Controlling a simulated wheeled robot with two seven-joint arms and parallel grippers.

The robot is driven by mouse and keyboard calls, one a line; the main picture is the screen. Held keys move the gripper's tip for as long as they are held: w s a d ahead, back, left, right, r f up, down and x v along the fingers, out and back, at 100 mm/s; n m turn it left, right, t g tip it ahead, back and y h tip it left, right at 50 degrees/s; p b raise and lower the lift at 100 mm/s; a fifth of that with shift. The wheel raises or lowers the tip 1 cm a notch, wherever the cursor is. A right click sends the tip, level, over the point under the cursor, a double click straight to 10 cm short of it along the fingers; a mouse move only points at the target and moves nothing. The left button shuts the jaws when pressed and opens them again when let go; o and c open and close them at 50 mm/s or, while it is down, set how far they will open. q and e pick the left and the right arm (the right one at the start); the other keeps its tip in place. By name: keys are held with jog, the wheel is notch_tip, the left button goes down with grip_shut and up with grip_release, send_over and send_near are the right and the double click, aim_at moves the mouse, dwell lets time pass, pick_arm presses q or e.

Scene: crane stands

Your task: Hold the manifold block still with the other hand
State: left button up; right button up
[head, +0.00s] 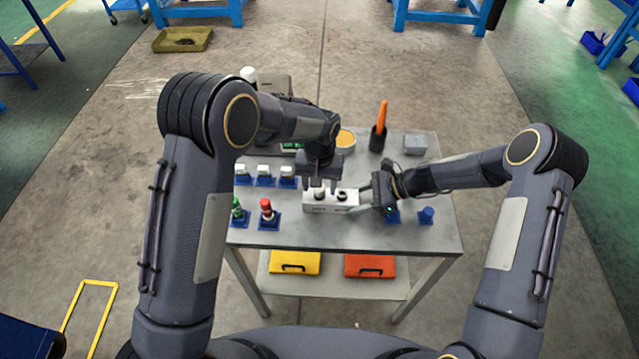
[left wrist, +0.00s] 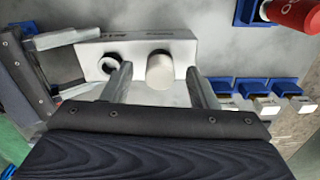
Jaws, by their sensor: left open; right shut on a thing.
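The white manifold block (head: 322,208) lies on the grey table; it also shows in the left wrist view (left wrist: 133,52). It has a black-ringed port (left wrist: 109,65), and a white cylinder (left wrist: 160,70) stands upright at another spot on it. My left gripper (head: 320,187) is above the block, open, with its fingers on either side of the white cylinder (left wrist: 160,82). My right gripper (head: 361,199) is at the right end of the block, shut on it; its fingers lie along the two sides in the left wrist view (left wrist: 88,63). The cylinder's lower end is hidden.
White-topped pieces on blue stands (head: 262,175) are left of the block, with green-topped (head: 238,211) and red-topped (head: 267,211) ones nearer. Blue stands (head: 426,215) are at right. A black holder with an orange tool (head: 380,125) and a grey box (head: 414,144) stand behind.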

pick_arm(q)
jog(key=shift+r, duration=2.5)
jog(key=shift+r, duration=0.1)
notch_tip(320, 180, up, 12)
pick_arm(e)
jog(key=o, duration=1.2)
jog(key=shift+d+r, duration=0.1)
jog(key=v, duration=1.1)
jog(key=shift+d+r, duration=0.15)
jog(key=shift+d, duration=0.1)
jog(key=shift+d+r, duration=0.1)
jog(key=shift+r, duration=0.05)
